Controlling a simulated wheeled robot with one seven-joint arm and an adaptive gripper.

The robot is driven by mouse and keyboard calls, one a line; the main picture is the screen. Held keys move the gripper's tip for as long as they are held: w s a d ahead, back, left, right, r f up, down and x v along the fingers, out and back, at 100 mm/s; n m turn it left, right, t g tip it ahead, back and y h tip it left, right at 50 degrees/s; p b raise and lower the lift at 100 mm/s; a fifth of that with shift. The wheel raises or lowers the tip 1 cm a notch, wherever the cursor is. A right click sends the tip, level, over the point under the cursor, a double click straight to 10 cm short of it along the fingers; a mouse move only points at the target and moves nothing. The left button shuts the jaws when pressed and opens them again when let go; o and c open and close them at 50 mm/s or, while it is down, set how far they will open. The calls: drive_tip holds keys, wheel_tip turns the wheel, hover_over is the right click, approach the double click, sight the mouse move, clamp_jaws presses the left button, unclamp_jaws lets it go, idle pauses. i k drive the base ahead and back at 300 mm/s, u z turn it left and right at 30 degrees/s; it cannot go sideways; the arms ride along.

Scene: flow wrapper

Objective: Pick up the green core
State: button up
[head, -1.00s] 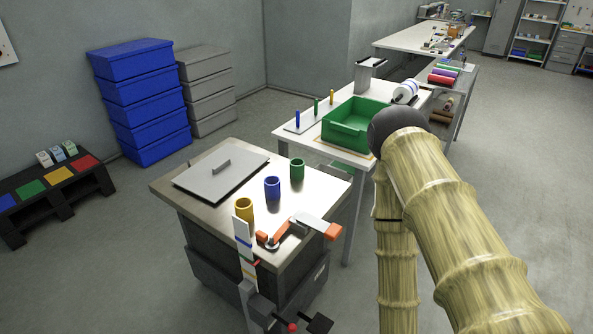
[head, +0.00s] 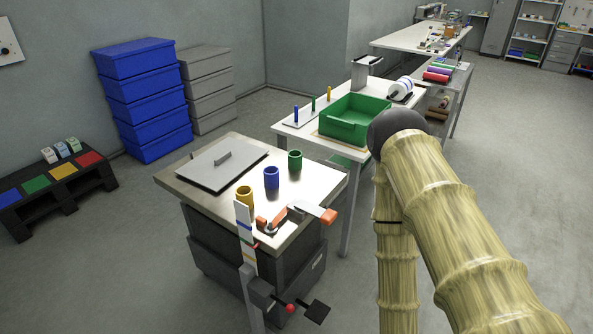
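The green core (head: 295,160) is a short hollow cylinder standing upright on the metal-topped cabinet (head: 228,143). It is the rightmost and farthest of a row of three cores. The blue core (head: 271,178) stands in the middle and the yellow core (head: 245,197) is nearest, partly behind an upright striped strip. My arm crosses the right side of the head view, but my gripper is not in view. Nothing touches the green core.
An orange-and-grey clamp-like tool (head: 290,217) lies in front. A white table (head: 293,134) behind holds a green bin (head: 353,117) and colored pegs. Blue boxes (head: 145,100) stand by the wall.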

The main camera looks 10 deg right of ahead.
sight(295, 160)
drive_tip(key=u, duration=0.85)
drive_tip(key=k, duration=0.1)
drive_tip(key=z, duration=1.45)
drive_tip(key=i, duration=0.6)
drive_tip(key=u, duration=0.6)
drive_tip(key=i, duration=0.55)
drive_tip(key=u, duration=0.6)
